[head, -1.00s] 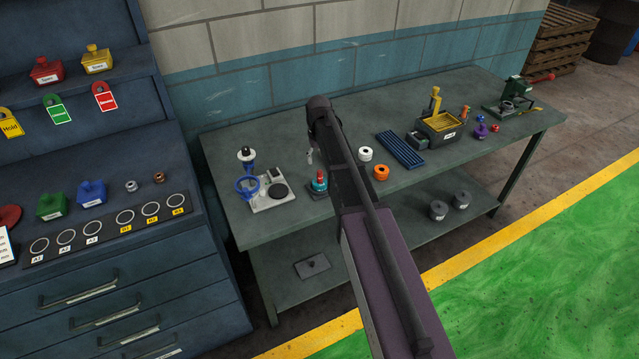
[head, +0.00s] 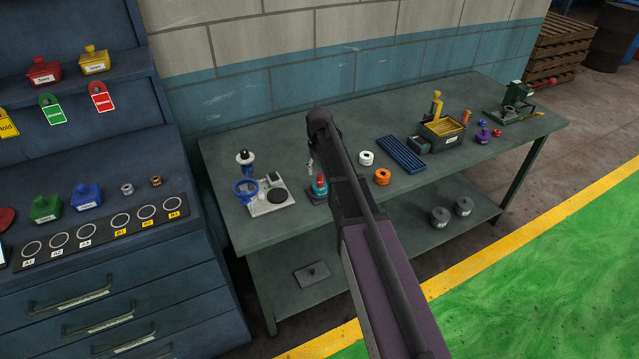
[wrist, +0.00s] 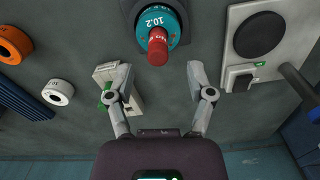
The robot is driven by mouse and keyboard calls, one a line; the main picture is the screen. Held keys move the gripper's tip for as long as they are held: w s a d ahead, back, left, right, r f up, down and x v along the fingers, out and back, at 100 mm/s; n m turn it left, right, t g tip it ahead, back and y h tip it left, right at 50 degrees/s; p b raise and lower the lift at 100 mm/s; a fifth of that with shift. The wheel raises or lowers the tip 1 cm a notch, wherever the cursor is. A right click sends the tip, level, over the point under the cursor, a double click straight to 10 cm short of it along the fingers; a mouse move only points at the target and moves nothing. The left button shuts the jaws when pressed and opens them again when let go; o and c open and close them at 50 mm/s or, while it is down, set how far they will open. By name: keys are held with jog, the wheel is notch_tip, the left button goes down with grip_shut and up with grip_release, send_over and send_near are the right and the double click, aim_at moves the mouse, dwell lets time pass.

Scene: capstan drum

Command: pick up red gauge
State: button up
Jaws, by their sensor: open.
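The red gauge (wrist: 157,47) shows in the wrist view as a red cylinder end on a round teal body marked 10.2, seated in a dark block. In the head view the red gauge (head: 320,178) stands upright on the workbench (head: 235,215), just left of my arm. My gripper (wrist: 158,75) is open and empty. Its two fingers are spread wide, and the gauge lies just beyond the fingertips, between their lines. In the head view my arm hides most of the gripper.
A pale plate with a black disc (head: 277,196) and a blue ring stand (head: 245,187) are left of the gauge. A white ring (head: 366,158) and orange ring (head: 382,177) are to the right. A pale block with green (wrist: 134,104) is by the left finger.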

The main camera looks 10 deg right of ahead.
aim_at(320, 175)
jog(key=shift+s+d+f+b, duration=0.1)
jog(key=shift+f+b, duration=2.35)
jog(key=shift+f, duration=0.15)
grip_shut()
